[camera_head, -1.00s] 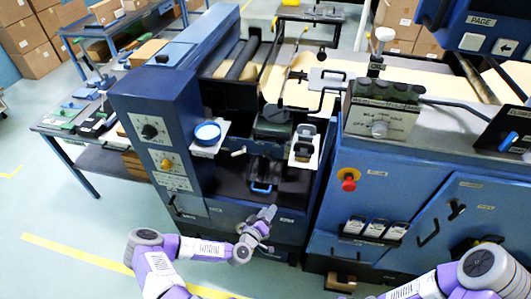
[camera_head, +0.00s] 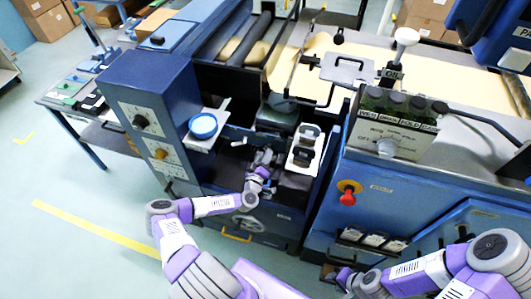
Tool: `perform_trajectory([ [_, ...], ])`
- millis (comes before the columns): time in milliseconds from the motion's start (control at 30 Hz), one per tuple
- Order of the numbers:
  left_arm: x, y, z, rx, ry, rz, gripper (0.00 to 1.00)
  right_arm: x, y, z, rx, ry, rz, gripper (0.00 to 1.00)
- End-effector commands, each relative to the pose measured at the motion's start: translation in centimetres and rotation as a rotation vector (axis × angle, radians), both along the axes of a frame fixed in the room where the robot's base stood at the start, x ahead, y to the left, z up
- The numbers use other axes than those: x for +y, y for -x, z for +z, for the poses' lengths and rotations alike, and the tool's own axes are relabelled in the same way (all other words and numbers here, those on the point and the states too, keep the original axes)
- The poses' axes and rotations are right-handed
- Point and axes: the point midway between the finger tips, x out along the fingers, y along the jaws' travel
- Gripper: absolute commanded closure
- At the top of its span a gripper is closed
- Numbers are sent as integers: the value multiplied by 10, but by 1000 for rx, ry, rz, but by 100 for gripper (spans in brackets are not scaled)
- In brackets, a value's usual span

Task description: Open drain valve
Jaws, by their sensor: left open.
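My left gripper (camera_head: 264,157) is open and reaches into the dark recess in the front of the blue machine (camera_head: 160,95). A small pale lever (camera_head: 238,142) sticks out at the recess's left, close beside the fingers. It may be the drain valve's handle, but I cannot tell for certain. I see no clear contact between fingers and lever. My arm hides part of the recess. My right gripper (camera_head: 345,279) is low at the bottom, in front of the right-hand cabinet, small and partly hidden; its jaws are unclear.
A blue round dish (camera_head: 203,126) sits on a white shelf left of the recess. A white tray with black pieces (camera_head: 306,148) is to its right. A red knob (camera_head: 347,197) juts from the right cabinet. A yellow handle (camera_head: 236,238) is low in front. Open floor lies left.

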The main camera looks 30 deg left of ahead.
Motion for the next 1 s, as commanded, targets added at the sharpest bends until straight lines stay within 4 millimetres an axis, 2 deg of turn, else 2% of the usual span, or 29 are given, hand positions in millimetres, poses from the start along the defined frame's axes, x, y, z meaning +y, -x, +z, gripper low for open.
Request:
perform_trajectory([
  [167,3,-15,0,-1,0,-1,58,0,0,-1,-1,0,0,62],
  [433,4,-17,0,0,1,-1,58,0,0,-1,-1,0,0,62],
  [467,4,-17,0,0,1,-1,60,0,0,-1,-1,0,0,62],
  [733,4,-16,0,0,1,-1,100,0,0,-1,-1,0,0,62],
  [1000,4,-16,1,3,-14,-1,100,0,-1,0,-1,0,0,62],
])
